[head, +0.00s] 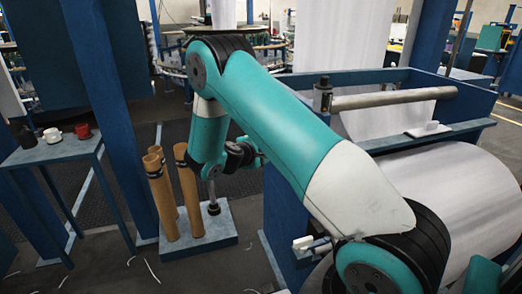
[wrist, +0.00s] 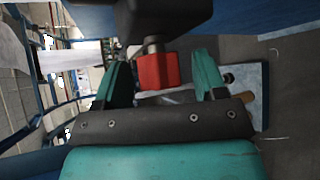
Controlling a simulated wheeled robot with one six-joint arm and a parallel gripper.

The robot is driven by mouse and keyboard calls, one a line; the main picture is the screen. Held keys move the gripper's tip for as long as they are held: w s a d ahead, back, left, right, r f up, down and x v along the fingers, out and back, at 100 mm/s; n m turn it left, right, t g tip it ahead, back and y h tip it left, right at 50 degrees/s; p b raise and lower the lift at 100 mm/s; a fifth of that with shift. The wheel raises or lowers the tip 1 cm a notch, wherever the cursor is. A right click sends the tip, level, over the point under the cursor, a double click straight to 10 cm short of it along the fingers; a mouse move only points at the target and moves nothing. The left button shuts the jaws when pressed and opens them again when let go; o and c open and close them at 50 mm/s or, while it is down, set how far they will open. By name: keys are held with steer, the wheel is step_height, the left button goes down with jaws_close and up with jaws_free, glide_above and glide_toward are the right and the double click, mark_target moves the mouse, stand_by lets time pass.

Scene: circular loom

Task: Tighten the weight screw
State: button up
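In the wrist view a red block-shaped screw head (wrist: 157,72) sits on a short metal shank under a dark block (wrist: 150,14), which I take for the weight and its screw. My gripper (wrist: 158,62) is open, its two teal fingers on either side of the red head. A gap shows on both sides, and I see no contact. In the head view my teal arm bends down over the left middle. It hides most of the gripper, and I cannot make out the red head there.
Cardboard tubes (head: 160,195) stand on a blue-grey base (head: 223,232) by my arm. A blue frame (head: 285,215) with a large white fabric roll (head: 455,200) fills the right. A small blue table (head: 50,153) with several small items stands left, beside a blue post (head: 105,100).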

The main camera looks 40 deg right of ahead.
steer(key=b+v, duration=0.2)
steer(key=v, duration=1.5)
steer(key=shift+a+b, duration=0.25)
steer(key=shift+b, duration=0.15)
steer(key=shift+s, duration=0.1)
